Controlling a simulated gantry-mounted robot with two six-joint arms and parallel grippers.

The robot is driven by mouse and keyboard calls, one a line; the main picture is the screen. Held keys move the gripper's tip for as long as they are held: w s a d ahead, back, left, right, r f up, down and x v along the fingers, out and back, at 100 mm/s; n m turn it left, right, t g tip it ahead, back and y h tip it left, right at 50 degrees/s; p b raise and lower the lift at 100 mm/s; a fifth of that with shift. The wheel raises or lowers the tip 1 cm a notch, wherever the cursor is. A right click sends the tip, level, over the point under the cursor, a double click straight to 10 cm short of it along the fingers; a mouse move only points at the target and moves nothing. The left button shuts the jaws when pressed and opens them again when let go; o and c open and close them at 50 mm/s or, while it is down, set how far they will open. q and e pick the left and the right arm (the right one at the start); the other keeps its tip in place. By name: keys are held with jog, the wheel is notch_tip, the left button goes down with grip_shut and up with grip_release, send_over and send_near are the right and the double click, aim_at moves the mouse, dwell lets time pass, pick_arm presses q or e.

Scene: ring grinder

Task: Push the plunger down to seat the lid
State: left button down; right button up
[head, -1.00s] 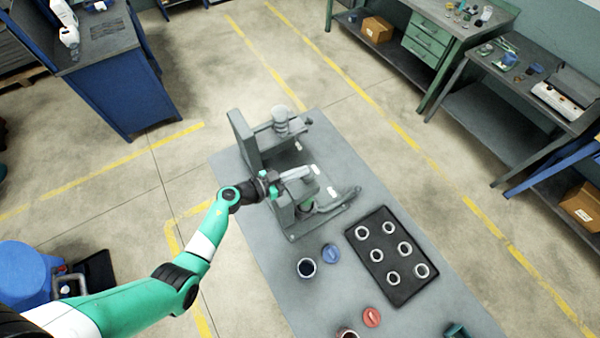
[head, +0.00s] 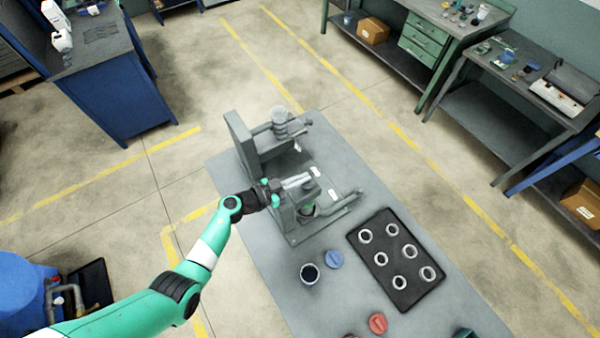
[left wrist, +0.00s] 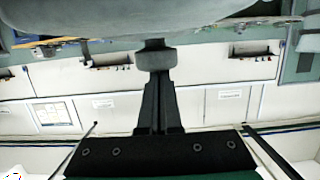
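My left gripper (head: 297,182) is above the near station of the grey press fixture (head: 318,222). Its fingers look closed together, and a dark grey knob (head: 311,188), seemingly the plunger top, is right at the fingertips. In the left wrist view the closed dark fingers end at a small grey rounded piece (left wrist: 155,61), below a large blurred grey part (left wrist: 150,18). Whether they touch is unclear. A green part (head: 308,209) shows under the plunger; the lid there is hidden. My right gripper is not clearly identifiable.
A dark tray (head: 393,281) holds several pale rings on the grey table (head: 272,268). An open jar (head: 310,273), a blue lid (head: 334,260) and a red lid (head: 378,323) lie nearer. A lever (head: 348,198) extends right from the fixture. The fixture's far station (head: 280,122) stands behind.

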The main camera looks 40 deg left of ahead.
pick_arm(q)
jog(key=shift+s+f, duration=0.2)
jog(key=shift+f, duration=0.35)
notch_tip(320, 180, up, 6)
jog(key=p, duration=0.6)
jog(key=shift+w+f, duration=0.1)
jog(key=shift+f, duration=0.15)
jog(key=v, duration=0.9)
jog(key=shift+s+a, duration=0.15)
jog(key=shift+s, duration=0.25)
jog(key=shift+f, duration=0.1)
